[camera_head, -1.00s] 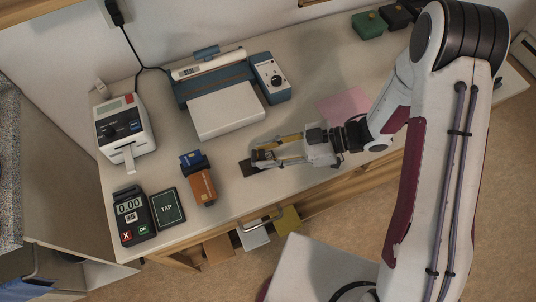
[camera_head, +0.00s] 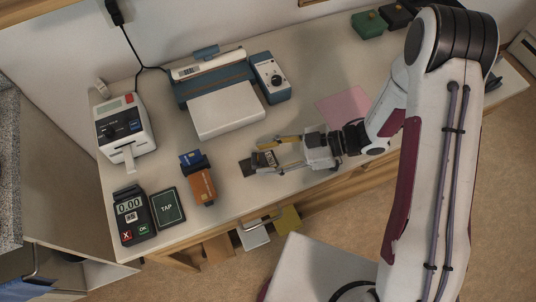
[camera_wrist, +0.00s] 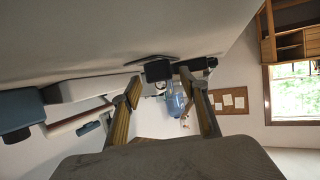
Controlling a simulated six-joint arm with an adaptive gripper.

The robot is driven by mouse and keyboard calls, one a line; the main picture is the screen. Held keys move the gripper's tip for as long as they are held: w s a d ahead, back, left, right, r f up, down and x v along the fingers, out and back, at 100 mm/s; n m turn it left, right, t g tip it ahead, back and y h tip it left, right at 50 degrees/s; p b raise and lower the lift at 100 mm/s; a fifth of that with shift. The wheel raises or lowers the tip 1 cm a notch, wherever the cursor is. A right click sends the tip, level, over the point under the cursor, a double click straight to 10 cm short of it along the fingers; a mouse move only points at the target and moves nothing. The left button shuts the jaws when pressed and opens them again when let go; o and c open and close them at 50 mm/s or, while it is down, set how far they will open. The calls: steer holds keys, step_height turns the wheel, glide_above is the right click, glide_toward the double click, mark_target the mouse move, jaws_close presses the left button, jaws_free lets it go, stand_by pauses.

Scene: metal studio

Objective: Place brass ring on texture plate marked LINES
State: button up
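My gripper (camera_head: 268,158) is at the front middle of the table, its two yellow-lined fingers spread apart. A small dark block with a pale face (camera_head: 264,158) sits between the fingertips; in the wrist view a black block (camera_wrist: 158,70) shows there too. The fingers appear clear of it. A small dark flat plate (camera_head: 245,168) lies at the block's left; any marking is too small to read. I cannot make out a brass ring or the word LINES. A ring may be hidden by the fingers or block.
An orange-brown device (camera_head: 201,187) stands left of my gripper, with a card terminal (camera_head: 133,217) and TAP pad (camera_head: 167,208) beyond. A white-topped blue machine (camera_head: 226,109) is behind. A pink sheet (camera_head: 343,106) lies right. Plates (camera_head: 253,237) show below the front edge.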

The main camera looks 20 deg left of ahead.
steer(key=shift+r, duration=0.15)
steer(key=shift+v, duration=6)
steer(key=shift+w, duration=0.1)
